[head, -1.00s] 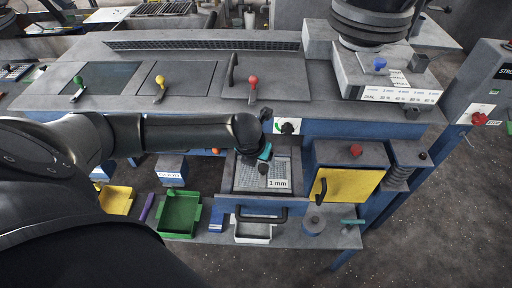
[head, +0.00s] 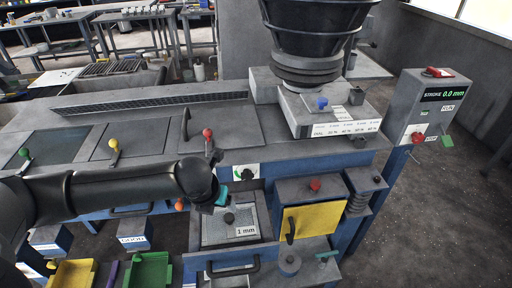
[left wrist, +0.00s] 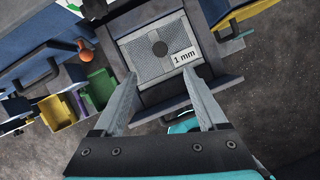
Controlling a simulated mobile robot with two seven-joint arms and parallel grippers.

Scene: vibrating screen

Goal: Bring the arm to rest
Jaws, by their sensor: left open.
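My left arm comes in from the left in the head view, and my left gripper (head: 222,197) is over the back of the open drawer. Its fingers barely show there. In the left wrist view the gripper (left wrist: 160,75) is open and empty, its two grey fingers spread below the mesh screen. The drawer (head: 233,262) holds a grey mesh screen (head: 217,230) labelled "1 mm" with a dark round knob; the screen also shows in the left wrist view (left wrist: 140,62). The fingers appear apart from it. My right gripper is not in view.
The grey machine top (head: 235,95) has levers with green, yellow and red knobs. A yellow door (head: 311,220) is right of the drawer. A black hopper (head: 315,30) stands behind. Green (head: 150,272) and yellow (head: 72,273) bins are low left. A control box (head: 420,105) reads "STROKE 0.0 mm".

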